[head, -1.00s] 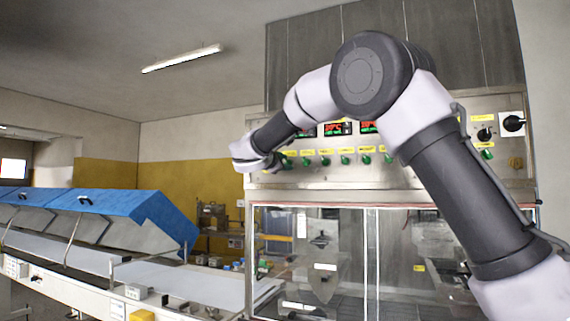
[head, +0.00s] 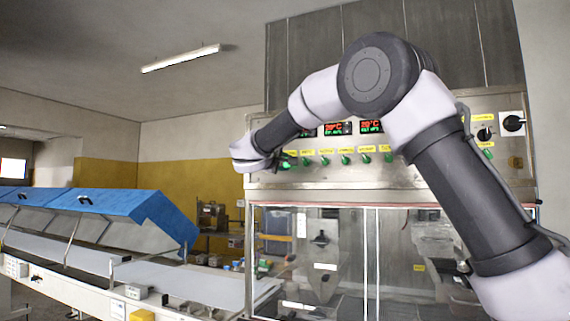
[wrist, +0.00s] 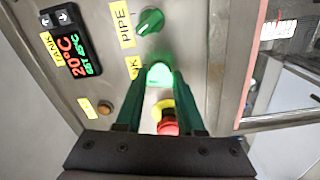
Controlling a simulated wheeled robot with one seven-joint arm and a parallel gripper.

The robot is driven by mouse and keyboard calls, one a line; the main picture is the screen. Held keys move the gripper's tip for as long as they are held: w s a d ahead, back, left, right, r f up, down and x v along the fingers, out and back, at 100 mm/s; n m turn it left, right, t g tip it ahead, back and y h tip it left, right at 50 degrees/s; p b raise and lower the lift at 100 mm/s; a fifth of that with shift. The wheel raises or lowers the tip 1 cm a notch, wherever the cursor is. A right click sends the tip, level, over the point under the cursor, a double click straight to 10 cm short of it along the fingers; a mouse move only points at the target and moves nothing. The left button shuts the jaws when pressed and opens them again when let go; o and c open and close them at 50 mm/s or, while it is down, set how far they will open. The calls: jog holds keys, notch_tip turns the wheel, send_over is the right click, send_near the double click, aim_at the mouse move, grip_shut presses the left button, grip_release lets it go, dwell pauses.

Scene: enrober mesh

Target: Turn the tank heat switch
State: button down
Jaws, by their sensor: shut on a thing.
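The tank heat switch (wrist: 159,74) is a brightly lit green knob on the metal panel (wrist: 207,62), in the wrist view. Its yellow label is partly covered, with only the end of the word showing. My gripper (wrist: 160,85) has its two dark green fingers on either side of the knob and is shut on it. The tank display (wrist: 72,48) reads 20°C in red, with a green set line below. In the head view my wrist end (head: 250,153) is at the panel's left end and hides this switch.
The green pipe switch (wrist: 150,22) is close beside the held knob. A red emergency button on a yellow base (wrist: 167,122) shows between my fingers. An amber button (wrist: 104,108) is to the left. Several more green switches (head: 345,160) run along the panel, above a glass-fronted cabinet (head: 340,250).

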jog(key=shift+f+m, duration=0.15)
jog(key=shift+m, duration=1.35)
jog(key=c, duration=0.5)
grip_release()
jog(key=shift+s+a, duration=0.1)
jog(key=shift+s, duration=0.05)
jog(key=v, duration=1)
jog(key=shift+s+a, duration=0.1)
jog(key=shift+s, duration=0.15)
